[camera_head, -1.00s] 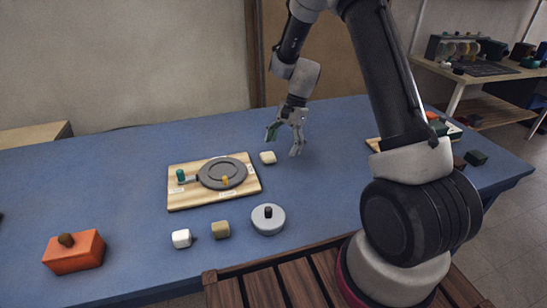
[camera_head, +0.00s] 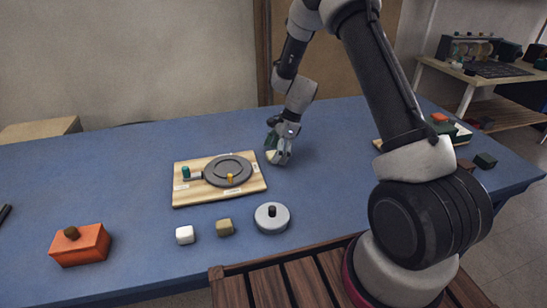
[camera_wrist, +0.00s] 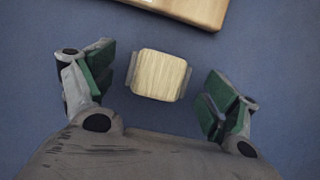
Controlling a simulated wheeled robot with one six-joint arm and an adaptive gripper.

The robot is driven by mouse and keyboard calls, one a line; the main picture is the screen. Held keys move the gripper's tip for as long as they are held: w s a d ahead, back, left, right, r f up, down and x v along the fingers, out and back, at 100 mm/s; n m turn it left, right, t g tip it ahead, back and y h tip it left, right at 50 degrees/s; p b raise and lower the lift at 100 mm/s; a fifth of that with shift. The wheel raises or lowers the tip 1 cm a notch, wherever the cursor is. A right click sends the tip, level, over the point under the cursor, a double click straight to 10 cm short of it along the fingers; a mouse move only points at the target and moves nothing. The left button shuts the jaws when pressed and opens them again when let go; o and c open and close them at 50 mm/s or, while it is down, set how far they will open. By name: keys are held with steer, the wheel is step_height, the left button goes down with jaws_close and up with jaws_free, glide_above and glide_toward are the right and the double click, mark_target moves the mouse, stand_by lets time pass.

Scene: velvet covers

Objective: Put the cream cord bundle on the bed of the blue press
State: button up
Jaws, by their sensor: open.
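The cream cord bundle (camera_wrist: 158,75) looks like a small pale block with a ribbed top and lies on the blue table. My gripper (camera_wrist: 154,92) is open above it, with one green-padded finger on each side and a gap to both. In the head view my gripper (camera_head: 279,153) is low over the table, right of the wooden board, and partly hides the cream bundle (camera_head: 270,157). I cannot pick out a clearly blue press. The wooden board (camera_head: 189,199) carries a grey round plate (camera_head: 228,171), a teal knob and a yellow-orange knob.
An orange box (camera_head: 80,245) with a brown knob stands front left. A white block (camera_head: 185,235), a tan block (camera_head: 224,228) and a grey lidded disc (camera_head: 272,218) stand in front of the board. Several dark items sit at the right end.

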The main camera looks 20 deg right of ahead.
steer(key=c, duration=1)
